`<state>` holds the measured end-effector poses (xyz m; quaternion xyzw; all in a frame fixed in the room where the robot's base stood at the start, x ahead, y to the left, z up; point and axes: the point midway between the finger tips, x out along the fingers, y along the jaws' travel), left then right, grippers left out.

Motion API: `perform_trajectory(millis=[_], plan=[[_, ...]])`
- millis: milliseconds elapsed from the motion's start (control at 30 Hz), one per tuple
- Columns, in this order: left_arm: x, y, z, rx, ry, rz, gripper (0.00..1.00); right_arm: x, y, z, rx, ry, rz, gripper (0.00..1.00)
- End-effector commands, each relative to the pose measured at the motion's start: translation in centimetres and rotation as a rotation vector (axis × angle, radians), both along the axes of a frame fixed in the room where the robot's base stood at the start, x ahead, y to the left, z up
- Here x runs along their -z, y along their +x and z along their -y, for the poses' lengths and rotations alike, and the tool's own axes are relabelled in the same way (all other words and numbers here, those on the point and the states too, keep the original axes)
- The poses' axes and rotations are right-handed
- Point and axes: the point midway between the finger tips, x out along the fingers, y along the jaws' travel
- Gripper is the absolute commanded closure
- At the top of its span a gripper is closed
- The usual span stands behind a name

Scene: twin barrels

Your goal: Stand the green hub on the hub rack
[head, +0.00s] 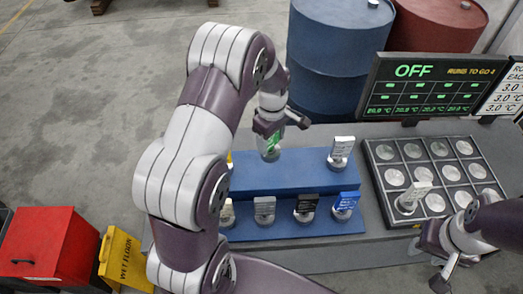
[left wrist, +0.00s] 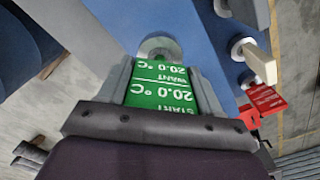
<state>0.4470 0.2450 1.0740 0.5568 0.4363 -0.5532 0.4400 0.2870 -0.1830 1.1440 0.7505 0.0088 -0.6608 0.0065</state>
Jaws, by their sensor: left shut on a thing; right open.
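The green hub (head: 272,141) is a green label plate on a round silver base. My left gripper (head: 277,127) is shut on its plate. In the left wrist view the green hub (left wrist: 160,86) sits between the two fingers, its label reading 20.0 °C, with its silver base toward the blue surface. The blue stepped hub rack (head: 300,178) is below it. The hub is upright over the left part of the upper step; I cannot tell whether its base touches. My right gripper (head: 440,262) is open and empty at the lower right.
A white hub (head: 341,150) stands on the upper step. Grey (head: 264,208), black (head: 306,206) and blue (head: 346,204) hubs stand on the lower step. A dark tray (head: 376,170) with round discs and a pale hub (head: 414,194) is at right. A display (head: 420,88) reads OFF. Barrels stand behind.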

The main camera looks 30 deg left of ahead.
Motion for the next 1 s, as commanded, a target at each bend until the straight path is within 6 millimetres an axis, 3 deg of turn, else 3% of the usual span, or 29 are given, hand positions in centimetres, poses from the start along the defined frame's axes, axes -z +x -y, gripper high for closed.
perform_trajectory(millis=[200, 500, 833, 867, 933, 1000], plan=[[1.5, -2.0, -2.0, 0.0, 0.0, 0.003, 1.0, -1.2, 0.0, 0.0, 0.0, 0.0, 0.0, 0.57], [5.5, -2.1, -2.1, 0.002, 0.0, 0.003, 1.0, -2.7, 0.0, 0.0, 0.0, 0.0, 0.0, 0.57], [6.1, -2.1, -2.1, 0.001, 0.001, 0.004, 1.0, -2.4, 0.0, 0.0, 0.0, 0.0, -0.001, 0.57], [6.2, -2.2, -2.1, 0.001, 0.001, 0.002, 0.33, -2.3, 0.0, 0.0, 0.0, 0.0, -0.001, 0.57], [6.1, -2.2, -2.1, 0.001, 0.001, 0.002, 0.11, -2.4, 0.0, 0.0, 0.0, 0.0, -0.001, 0.57], [6.1, -2.2, -2.1, 0.001, 0.001, 0.002, 0.11, -2.4, 0.0, 0.0, 0.0, 0.0, -0.001, 0.57]])
